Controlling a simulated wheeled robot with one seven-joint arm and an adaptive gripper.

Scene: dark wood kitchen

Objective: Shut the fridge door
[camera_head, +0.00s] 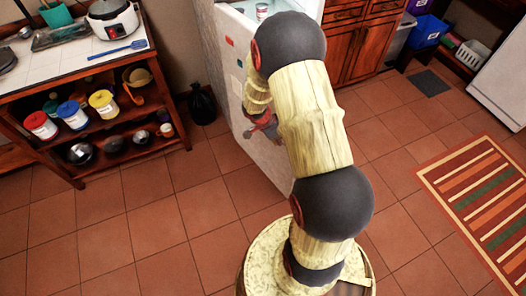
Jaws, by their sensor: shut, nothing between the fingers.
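The white fridge door (232,75) stands open and reaches out toward me, its outer face with small magnets turned to the left. The pale inside of the fridge (246,7) shows at the top, with a can (262,11) in it. My arm covers part of the door and the opening. My gripper (262,128), dark and reddish, is shut and empty on the left side of the door, close to its outer face. I cannot tell whether it touches the door.
A shelf unit (95,65) with a rice cooker (112,18), paint-like tins and bowls stands at left. Wooden cabinets (362,45) are behind at right. A striped rug (490,195) lies at right. The tiled floor at left is clear.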

